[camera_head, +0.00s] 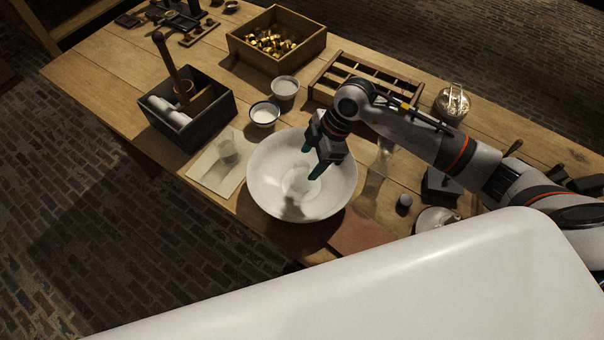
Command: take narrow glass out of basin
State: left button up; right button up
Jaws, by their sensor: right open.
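The white basin (262,190) stands near the front edge of the wooden table. A clear narrow glass (296,183) is inside it, faint against the white and hard to make out. My right gripper (312,164) comes in from the right and is over the basin, above and close to the glass. Its dark fingers with teal tips are apart, with nothing visibly held. I cannot tell whether a fingertip touches the glass. My left gripper is not in view.
A pale mat (204,171) with another clear glass (227,148) lies left of the basin. Two white cups (264,113) stand behind it. A dark box (215,119), a wooden box of brass pieces (241,49) and a slatted rack (327,77) are farther back. Clear glassware (376,170) stands right of the basin.

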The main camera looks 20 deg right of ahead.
aim_at(299, 171)
jog(key=shift+a+f, duration=0.25)
jog(key=shift+f, duration=0.25)
jog(key=shift+w+a+f, duration=0.1)
jog(key=shift+w+f, duration=0.05)
jog(key=shift+f, duration=0.15)
jog(key=p+x, duration=0.1)
jog(key=x, duration=0.3)
jog(key=shift+w+a, duration=0.15)
jog(key=shift+a, duration=0.05)
jog(key=shift+a+f+p, duration=0.15)
jog(key=shift+f+p, duration=0.15)
jog(key=shift+w+f, duration=0.1)
jog(key=shift+f, duration=0.1)
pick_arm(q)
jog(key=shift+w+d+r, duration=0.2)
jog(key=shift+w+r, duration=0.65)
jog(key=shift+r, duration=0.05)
pick_arm(e)
jog(key=c, duration=1.2)
